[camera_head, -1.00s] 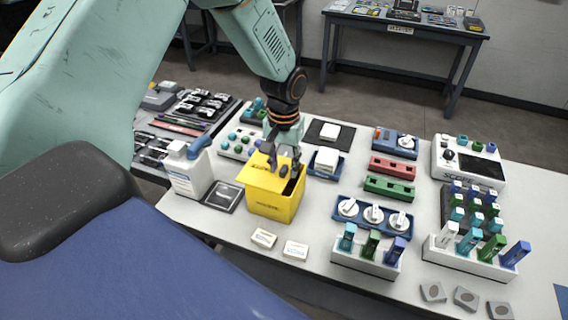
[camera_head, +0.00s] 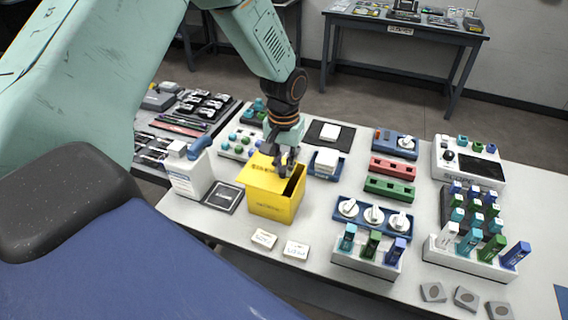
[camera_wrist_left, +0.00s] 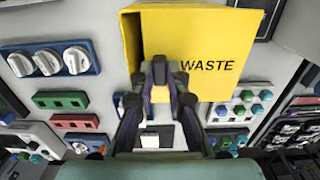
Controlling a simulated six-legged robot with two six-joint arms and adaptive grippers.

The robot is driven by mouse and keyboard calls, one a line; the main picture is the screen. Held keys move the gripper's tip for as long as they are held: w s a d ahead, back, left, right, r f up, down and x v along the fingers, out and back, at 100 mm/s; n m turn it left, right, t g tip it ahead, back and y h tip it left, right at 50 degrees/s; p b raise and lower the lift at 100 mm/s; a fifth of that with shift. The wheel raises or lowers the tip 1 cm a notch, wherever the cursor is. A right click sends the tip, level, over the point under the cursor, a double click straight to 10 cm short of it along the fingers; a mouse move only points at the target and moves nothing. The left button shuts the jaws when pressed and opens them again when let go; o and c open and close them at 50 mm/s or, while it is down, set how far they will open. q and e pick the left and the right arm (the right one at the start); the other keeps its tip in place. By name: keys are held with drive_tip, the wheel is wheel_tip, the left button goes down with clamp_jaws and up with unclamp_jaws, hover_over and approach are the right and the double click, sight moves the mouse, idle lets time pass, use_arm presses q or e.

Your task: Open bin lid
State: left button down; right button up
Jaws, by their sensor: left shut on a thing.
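The yellow waste bin (camera_head: 275,206) stands near the front edge of the white table. Its yellow lid (camera_head: 257,174) lies over the left part of the top, and a dark gap shows along the right side. My left gripper (camera_head: 284,168) is at the top of the bin, its fingers close together. In the left wrist view, a yellow panel marked WASTE (camera_wrist_left: 210,82) fills the upper middle, and the left gripper (camera_wrist_left: 160,66) overlaps its edge. The fingers hide what is between them, which looks like part of the lid. My right gripper is not in view.
A white bottle (camera_head: 188,177) and a dark square pad (camera_head: 222,197) stand left of the bin. Two small boxes (camera_head: 264,239) lie in front. A blue tray with white dials (camera_head: 373,219) is to the right, and a blue holder (camera_head: 327,165) is close behind.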

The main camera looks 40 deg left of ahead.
sight(258, 167)
use_arm(q)
drive_tip(key=shift+a+r+p, duration=0.15)
drive_tip(key=shift+a+p, duration=0.15)
drive_tip(key=shift+p, duration=0.05)
drive_tip(key=a+p, duration=0.2)
drive_tip(key=a, duration=0.1)
drive_tip(key=s+a+p, duration=0.1)
drive_tip(key=a, duration=0.1)
drive_tip(key=shift+s+a+p, duration=0.15)
drive_tip(key=shift+a+p, duration=0.2)
drive_tip(key=shift+a, duration=0.05)
drive_tip(key=shift+s+a, duration=0.1)
drive_tip(key=shift+a, duration=0.2)
drive_tip(key=shift+d, duration=0.1)
drive_tip(key=c, duration=1.3)
unclamp_jaws()
